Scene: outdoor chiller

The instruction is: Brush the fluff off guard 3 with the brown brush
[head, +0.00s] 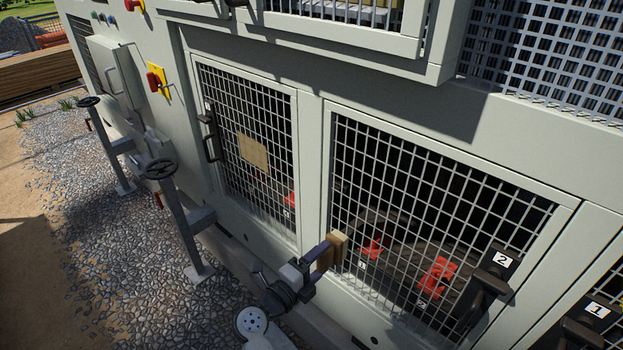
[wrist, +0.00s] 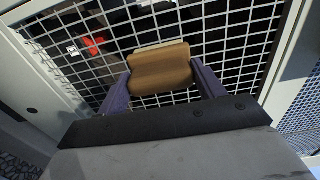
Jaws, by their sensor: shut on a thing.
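My gripper (head: 318,259) is shut on the brown brush (head: 333,250), near the lower left of the guard labelled 2 (head: 400,220). In the wrist view the brush (wrist: 161,70) sits between my two purple fingers, with a pale strip along its far edge and white mesh behind it. I cannot tell whether it touches the mesh. The guard to the left (head: 225,170), presumably guard 3, is shut; its number is too small to read. A flat tan patch (head: 253,152) lies on its mesh; I cannot tell for sure that it is the fluff.
Guard 2 has a dark handle (head: 488,286) at its right; the guard labelled 1 (head: 598,310) is at the lower right edge. Red parts (head: 437,278) show behind the mesh. Valve posts with black handwheels (head: 160,169) stand on the gravel (head: 95,260) at left.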

